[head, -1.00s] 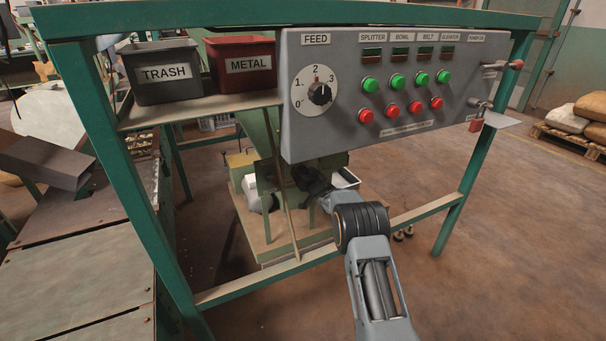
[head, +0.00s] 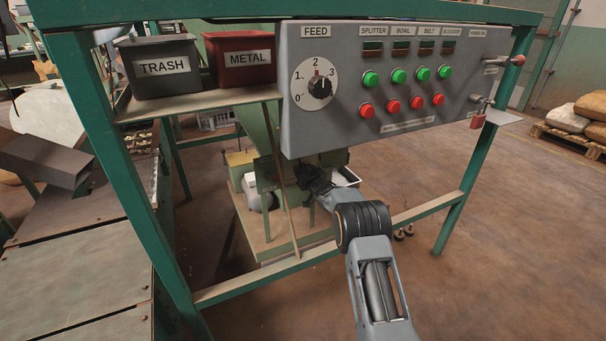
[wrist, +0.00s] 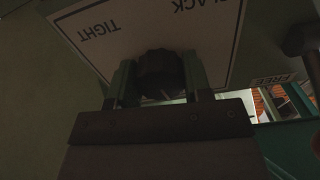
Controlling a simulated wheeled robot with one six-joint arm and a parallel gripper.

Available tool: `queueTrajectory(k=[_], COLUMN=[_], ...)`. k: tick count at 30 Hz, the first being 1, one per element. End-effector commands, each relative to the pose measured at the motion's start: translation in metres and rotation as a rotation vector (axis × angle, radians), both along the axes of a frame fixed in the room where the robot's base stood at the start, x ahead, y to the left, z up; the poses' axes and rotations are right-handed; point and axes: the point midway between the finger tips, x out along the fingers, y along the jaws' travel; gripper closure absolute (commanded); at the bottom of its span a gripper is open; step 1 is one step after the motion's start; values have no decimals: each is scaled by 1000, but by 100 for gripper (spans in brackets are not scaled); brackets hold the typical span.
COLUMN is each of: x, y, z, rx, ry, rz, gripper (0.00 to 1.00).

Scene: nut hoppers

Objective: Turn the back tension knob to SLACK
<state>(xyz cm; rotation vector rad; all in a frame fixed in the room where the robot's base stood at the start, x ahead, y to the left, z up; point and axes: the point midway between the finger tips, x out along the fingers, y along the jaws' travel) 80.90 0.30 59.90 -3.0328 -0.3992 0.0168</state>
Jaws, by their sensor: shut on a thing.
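In the wrist view a dark ribbed knob (wrist: 160,72) sits on a white plate (wrist: 150,28). The plate, seen upside down, reads TIGHT at the left and SLACK, partly cut off, at the top right. My gripper (wrist: 160,82) has one finger on each side of the knob and is shut on it. Which way the knob points is too dark to tell. In the head view my gripper (head: 308,176) is small and dark, under the control panel by the green machine (head: 268,175); the knob cannot be made out there.
The grey control panel (head: 440,100) with its FEED dial and buttons hangs above my arm. A green frame rail (head: 420,214) crosses at my arm. In the wrist view a FREE label (wrist: 270,80) and a dark rounded part (wrist: 298,38) are at the right.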

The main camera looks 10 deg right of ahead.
Motion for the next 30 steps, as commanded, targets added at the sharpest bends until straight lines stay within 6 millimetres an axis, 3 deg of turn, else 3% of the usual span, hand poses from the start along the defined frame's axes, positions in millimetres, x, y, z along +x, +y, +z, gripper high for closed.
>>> queueTrajectory(k=[30], x=[0], y=[0], z=[0], rx=[-928], ry=[-250], rz=[1], gripper=[78])
